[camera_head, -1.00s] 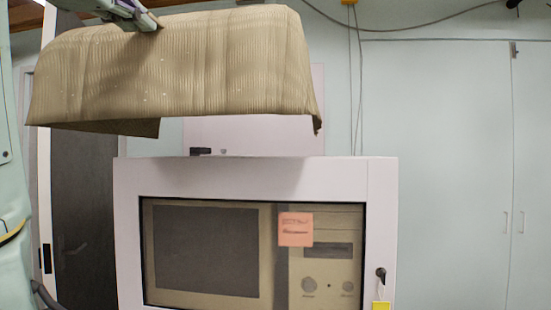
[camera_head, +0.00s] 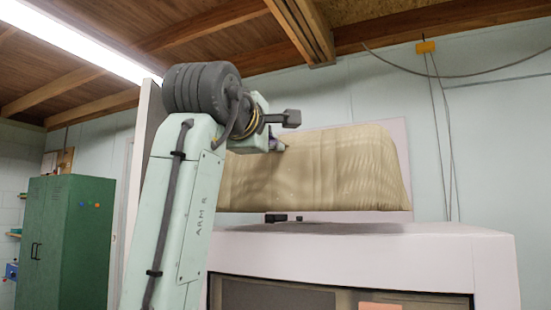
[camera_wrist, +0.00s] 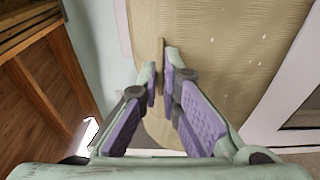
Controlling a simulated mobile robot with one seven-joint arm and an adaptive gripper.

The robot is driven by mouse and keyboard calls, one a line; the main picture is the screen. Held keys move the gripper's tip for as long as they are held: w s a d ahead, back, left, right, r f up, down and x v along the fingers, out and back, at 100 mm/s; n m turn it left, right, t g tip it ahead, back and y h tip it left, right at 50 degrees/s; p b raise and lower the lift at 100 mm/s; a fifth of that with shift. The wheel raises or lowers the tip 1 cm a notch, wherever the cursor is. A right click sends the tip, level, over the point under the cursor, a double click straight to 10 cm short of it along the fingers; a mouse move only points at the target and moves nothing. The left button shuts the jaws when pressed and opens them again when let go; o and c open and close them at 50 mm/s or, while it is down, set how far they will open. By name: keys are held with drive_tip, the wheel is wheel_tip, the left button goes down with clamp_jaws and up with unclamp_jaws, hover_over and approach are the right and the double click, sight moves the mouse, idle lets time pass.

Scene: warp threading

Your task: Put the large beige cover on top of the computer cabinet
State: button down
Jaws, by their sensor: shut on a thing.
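The large beige cover (camera_head: 345,170) hangs in the air above the computer cabinet (camera_head: 360,250) in the head view, with a gap and a shadow between its lower edge and the cabinet's white top. My gripper (camera_head: 277,146) is at the cover's upper left. In the wrist view my gripper (camera_wrist: 163,68) is shut on a thin fold of the cover (camera_wrist: 215,60), which fills the middle and right. The cabinet's white frame also shows at the right of the wrist view (camera_wrist: 275,105). The cover's far side is hidden.
A green locker (camera_head: 68,240) stands at the left by the wall. A small black fitting (camera_head: 277,218) shows behind the cabinet top. A lit lamp (camera_head: 85,35) hangs from the ceiling.

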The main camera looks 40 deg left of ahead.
sight(277, 164)
drive_tip(key=shift+x, duration=1.05)
wheel_tip(277, 164, down, 4)
drive_tip(key=shift+w+r, duration=0.1)
drive_tip(key=shift+r, duration=0.05)
drive_tip(key=c, duration=1.8)
unclamp_jaws()
drive_tip(key=shift+s+d, duration=0.1)
drive_tip(key=shift+s, duration=0.15)
drive_tip(key=b+v, duration=0.4)
drive_tip(key=v, duration=0.7)
drive_tip(key=shift+s+b, duration=0.3)
drive_tip(key=shift+b, duration=0.1)
drive_tip(key=shift+d, duration=0.1)
